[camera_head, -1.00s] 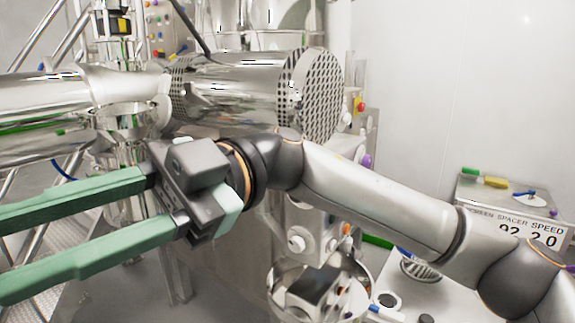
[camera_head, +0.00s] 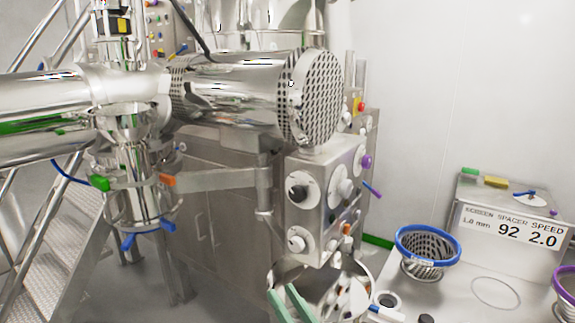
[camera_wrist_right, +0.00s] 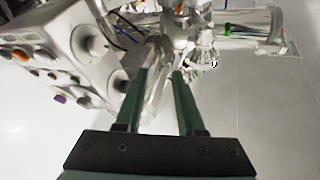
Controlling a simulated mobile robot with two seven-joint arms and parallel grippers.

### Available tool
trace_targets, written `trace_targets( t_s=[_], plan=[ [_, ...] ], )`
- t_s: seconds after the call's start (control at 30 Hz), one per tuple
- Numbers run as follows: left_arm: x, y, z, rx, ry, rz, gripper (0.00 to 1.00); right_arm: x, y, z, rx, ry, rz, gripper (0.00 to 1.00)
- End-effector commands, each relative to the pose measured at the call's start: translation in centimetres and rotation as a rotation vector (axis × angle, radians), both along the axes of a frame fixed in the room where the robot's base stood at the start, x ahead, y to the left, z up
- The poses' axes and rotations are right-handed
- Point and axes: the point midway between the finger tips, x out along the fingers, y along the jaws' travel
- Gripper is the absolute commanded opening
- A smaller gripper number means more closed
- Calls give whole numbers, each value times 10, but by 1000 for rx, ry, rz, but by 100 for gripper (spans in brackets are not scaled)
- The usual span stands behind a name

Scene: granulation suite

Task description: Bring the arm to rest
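My right gripper (camera_head: 284,291) shows only as two green fingers at the bottom edge of the head view, pointing up and a little left. Its body and the arm are below the picture. In the right wrist view, the green fingers of my right gripper (camera_wrist_right: 160,73) stand apart with nothing held between them. My left gripper and left arm are not in view.
A steel machine with a perforated round end (camera_head: 318,97) and a knobbed control box (camera_head: 325,190) stands ahead. A steel bowl (camera_head: 362,275) lies close behind my right fingers. A blue-rimmed screen basket (camera_head: 428,243) and a labelled box (camera_head: 510,218) stand on the right-hand surface.

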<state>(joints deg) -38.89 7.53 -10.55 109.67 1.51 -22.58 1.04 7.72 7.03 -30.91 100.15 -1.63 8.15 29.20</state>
Motion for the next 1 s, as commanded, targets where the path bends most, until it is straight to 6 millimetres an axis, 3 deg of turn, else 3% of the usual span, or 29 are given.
trace_targets(
  t_s=[0.03, 0.17, 0.27, 0.4, 0.5, 0.6, 0.7, 1.0],
  plan=[
    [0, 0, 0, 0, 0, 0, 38, -6, -15, -38, -40, 88, -51, 38],
    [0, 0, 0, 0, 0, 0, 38, -29, -49, -117, -163, 276, -152, 38],
    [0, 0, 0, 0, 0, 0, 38, -59, -77, -176, -270, 425, -211, 38],
    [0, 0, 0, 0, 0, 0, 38, -119, -116, -251, -432, 636, -260, 38],
    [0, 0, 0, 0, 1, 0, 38, -161, -140, -289, -532, 758, -271, 38],
    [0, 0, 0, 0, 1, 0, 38, -195, -156, -312, -606, 845, -270, 38],
    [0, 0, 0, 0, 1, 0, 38, -214, -166, -324, -650, 893, -267, 38],
    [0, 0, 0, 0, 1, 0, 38, -223, -170, -329, -668, 913, -265, 38]
  ],
)
